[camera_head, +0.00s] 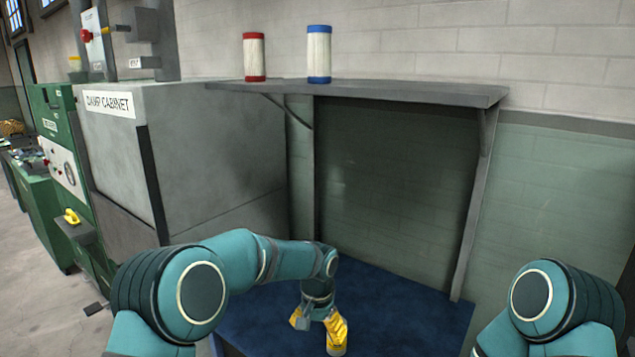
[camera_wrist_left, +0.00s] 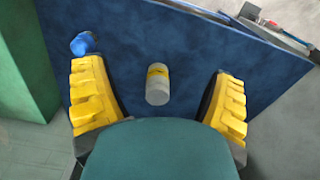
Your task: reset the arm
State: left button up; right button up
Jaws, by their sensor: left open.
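My left gripper (camera_head: 318,326) is low over the blue table top (camera_head: 400,310), its yellow fingers pointing down. In the left wrist view its fingers (camera_wrist_left: 158,76) are spread wide apart. A white cylinder with a yellow band (camera_wrist_left: 158,88) shows between them, touching neither finger in that view. Its height relative to the fingertips is hard to tell. In the head view the fingers largely hide that spot. My right arm shows only as a teal link at the lower right; its gripper is out of view.
A grey shelf (camera_head: 400,91) above the table bears a red-ended spool (camera_head: 254,57) and a blue-ended spool (camera_head: 319,54). A grey damp cabinet (camera_head: 215,150) stands left of the table. A blue object (camera_wrist_left: 83,44) lies near the left finger in the wrist view.

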pick_arm(q)
jog(key=s+a+f+n+t+h+b, duration=0.1)
jog(key=s+a+f, duration=0.4)
jog(key=s+f, duration=0.6)
jog(key=s+a+f+n+t+h+b, duration=0.1)
jog(key=s+a+f+n, duration=0.4)
jog(key=s+f, duration=0.6)
jog(key=s+n+h+b, duration=0.1)
jog(key=s+h, duration=0.1)
jog(key=s, duration=0.1)
jog(key=shift+s+f+n+b, duration=0.2)
jog(key=shift+f+n+b, duration=0.1)
jog(key=shift+f+b, duration=0.1)
jog(key=shift+a, duration=0.1)
